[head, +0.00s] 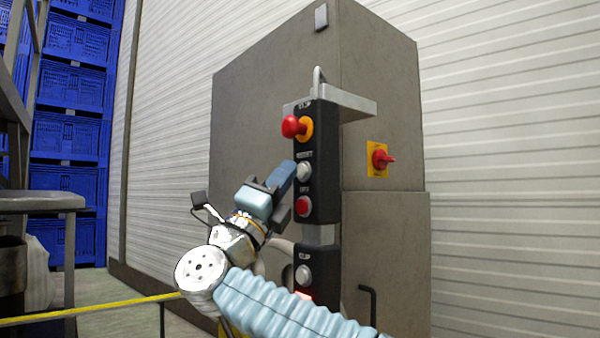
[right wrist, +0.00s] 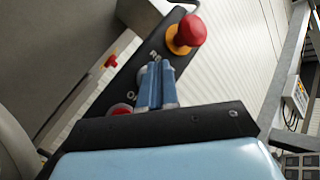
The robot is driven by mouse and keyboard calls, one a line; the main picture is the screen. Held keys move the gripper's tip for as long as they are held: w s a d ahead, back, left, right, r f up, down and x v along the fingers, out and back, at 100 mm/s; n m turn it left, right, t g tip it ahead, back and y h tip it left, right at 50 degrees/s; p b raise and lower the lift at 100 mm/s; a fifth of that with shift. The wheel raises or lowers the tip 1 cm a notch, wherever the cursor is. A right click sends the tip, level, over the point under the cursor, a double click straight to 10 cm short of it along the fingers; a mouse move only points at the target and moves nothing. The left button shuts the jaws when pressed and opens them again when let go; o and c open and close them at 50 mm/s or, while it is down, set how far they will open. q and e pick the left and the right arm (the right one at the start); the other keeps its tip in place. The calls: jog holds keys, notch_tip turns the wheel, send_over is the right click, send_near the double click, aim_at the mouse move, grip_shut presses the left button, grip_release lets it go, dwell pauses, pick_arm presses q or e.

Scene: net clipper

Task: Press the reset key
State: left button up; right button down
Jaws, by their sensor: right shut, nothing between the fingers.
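A black control box (head: 317,150) hangs on the grey cabinet. Its reset key (head: 303,171) is a round pale button under a white label, between a red mushroom stop knob (head: 294,126) and a red off button (head: 303,205). My right gripper (head: 292,165) is shut and empty, its blue fingertips at the left edge of the reset key. In the right wrist view the shut fingers (right wrist: 158,68) lie over the key and hide most of it; I cannot tell whether they touch it. My left gripper is not in view.
The stop knob also shows in the right wrist view (right wrist: 190,30), close beyond the fingertips. A lower box has another pale button (head: 304,274). A red rotary switch on a yellow plate (head: 377,160) is on the cabinet (head: 270,90). Blue crates (head: 70,140) and a yellow rail (head: 90,308) are left.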

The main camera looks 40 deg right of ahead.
jog(key=shift+d, duration=0.4)
dwell(0.6)
jog(key=shift+a+b, duration=0.35)
jog(key=shift+a, duration=0.45)
jog(key=shift+a, duration=0.1)
jog(key=a, duration=0.5)
jog(key=shift+s, duration=0.25)
jog(key=shift+d, duration=0.1)
dwell(0.3)
